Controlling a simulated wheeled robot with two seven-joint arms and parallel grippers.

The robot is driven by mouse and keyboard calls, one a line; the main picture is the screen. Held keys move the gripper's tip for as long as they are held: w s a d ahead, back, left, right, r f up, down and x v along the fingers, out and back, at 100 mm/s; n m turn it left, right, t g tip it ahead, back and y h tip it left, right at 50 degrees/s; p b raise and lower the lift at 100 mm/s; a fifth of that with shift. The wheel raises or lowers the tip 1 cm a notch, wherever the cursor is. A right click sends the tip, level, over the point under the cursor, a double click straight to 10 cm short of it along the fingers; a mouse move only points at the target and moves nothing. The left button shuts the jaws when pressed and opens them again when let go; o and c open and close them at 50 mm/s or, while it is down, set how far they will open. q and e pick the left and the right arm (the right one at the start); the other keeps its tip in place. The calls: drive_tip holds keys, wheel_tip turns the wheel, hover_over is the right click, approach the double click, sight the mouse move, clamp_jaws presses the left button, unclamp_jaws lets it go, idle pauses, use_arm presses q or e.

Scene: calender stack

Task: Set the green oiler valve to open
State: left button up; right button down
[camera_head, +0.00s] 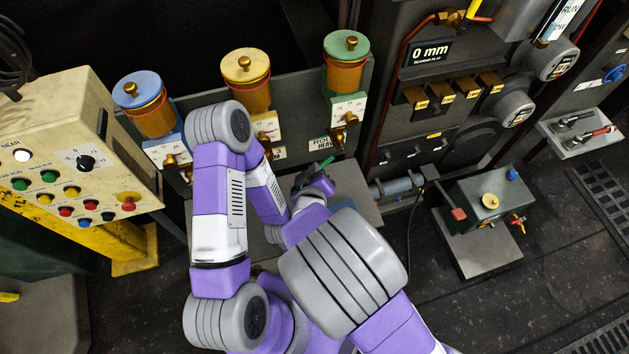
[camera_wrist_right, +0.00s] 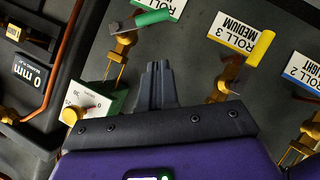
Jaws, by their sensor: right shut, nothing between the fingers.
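The green oiler (camera_head: 345,60) has a green-topped brass cup and stands rightmost of three on the grey panel. Its valve lever has a green grip (camera_head: 322,163), low on the panel beside my gripper. In the right wrist view the green grip (camera_wrist_right: 153,17) points sideways from the brass valve body (camera_wrist_right: 123,40), crosswise to the brass pipe. My right gripper (camera_head: 318,182) is shut and empty; its fingers (camera_wrist_right: 160,68) also show in the wrist view, apart from the green grip in the picture. My arm partly hides the panel. My left gripper is not in view.
The yellow oiler (camera_head: 246,80) and blue oiler (camera_head: 146,103) stand to the left. A yellow lever (camera_wrist_right: 258,48) lies close on the other side of the fingers. A dial box (camera_wrist_right: 95,103) is beside my gripper. A control box (camera_head: 75,165) stands far left.

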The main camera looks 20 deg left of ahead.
sight(323, 166)
drive_tip(key=w+f, duration=0.1)
drive_tip(key=w+f+b, duration=0.1)
drive_tip(key=w+f, duration=0.1)
drive_tip(key=w+f+b, duration=0.1)
drive_tip(key=w+f, duration=0.1)
drive_tip(key=shift+w+d, duration=0.2)
drive_tip(key=shift+d, duration=0.05)
